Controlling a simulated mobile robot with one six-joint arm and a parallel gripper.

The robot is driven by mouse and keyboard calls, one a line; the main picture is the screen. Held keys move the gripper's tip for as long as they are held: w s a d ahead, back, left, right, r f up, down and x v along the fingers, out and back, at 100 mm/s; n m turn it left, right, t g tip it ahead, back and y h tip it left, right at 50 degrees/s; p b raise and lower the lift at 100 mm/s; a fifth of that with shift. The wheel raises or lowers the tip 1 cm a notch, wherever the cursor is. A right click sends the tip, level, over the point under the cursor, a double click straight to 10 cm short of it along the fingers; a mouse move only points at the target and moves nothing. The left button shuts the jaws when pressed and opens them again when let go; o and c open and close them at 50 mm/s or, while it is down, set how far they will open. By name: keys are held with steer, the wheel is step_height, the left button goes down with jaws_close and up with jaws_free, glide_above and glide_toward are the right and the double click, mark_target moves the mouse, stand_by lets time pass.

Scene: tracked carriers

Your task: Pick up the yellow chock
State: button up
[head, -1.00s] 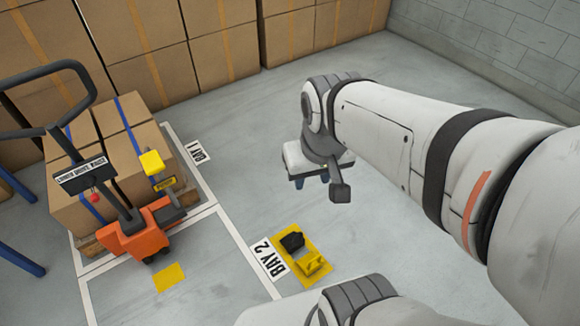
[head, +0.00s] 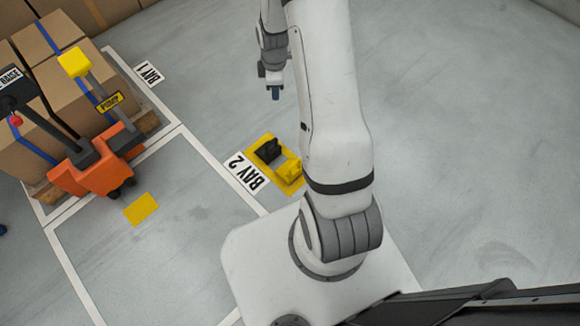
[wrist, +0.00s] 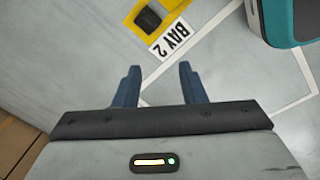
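The yellow chock (head: 290,170) sits on a yellow mat (head: 284,185) beside the BAY 2 label (head: 247,171) in the head view. A black chock (head: 269,150) sits on the same mat, just up and left of it. My gripper (head: 274,95) hangs above the floor, beyond the mat in the head view and apart from both chocks. In the wrist view my gripper (wrist: 159,69) is open, its two blue fingers apart with only floor between them. The black chock (wrist: 148,18) shows at the top there. I cannot make out the yellow chock in that view.
An orange pallet jack (head: 92,165) stands at the left against strapped cardboard boxes (head: 35,100) near the BAY 1 label (head: 149,74). A flat yellow square (head: 141,209) lies on the floor before it. The floor right of my arm is clear.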

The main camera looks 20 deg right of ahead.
steer(key=d+f+n+b, duration=0.3)
steer(key=f+n+b, duration=0.15)
steer(key=f, duration=1.65)
steer(key=n+g+b, duration=0.1)
steer(key=n+b, duration=0.3)
steer(key=b, duration=0.1)
glide_toward(294, 163)
steer(key=f, duration=0.5)
steer(key=shift+w+f, duration=0.15)
steer(key=shift+w, duration=0.25)
steer(key=f+b, duration=0.1)
steer(key=f, duration=0.1)
steer(key=f+b, duration=0.1)
steer(key=f, duration=0.2)
steer(key=shift+s+d+f+b, duration=0.15)
steer(key=shift+d+f+b, duration=0.1)
steer(key=shift+b, duration=0.1)
steer(key=shift+c, duration=0.5)
jaws_close()
steer(key=shift+r, duration=0.1)
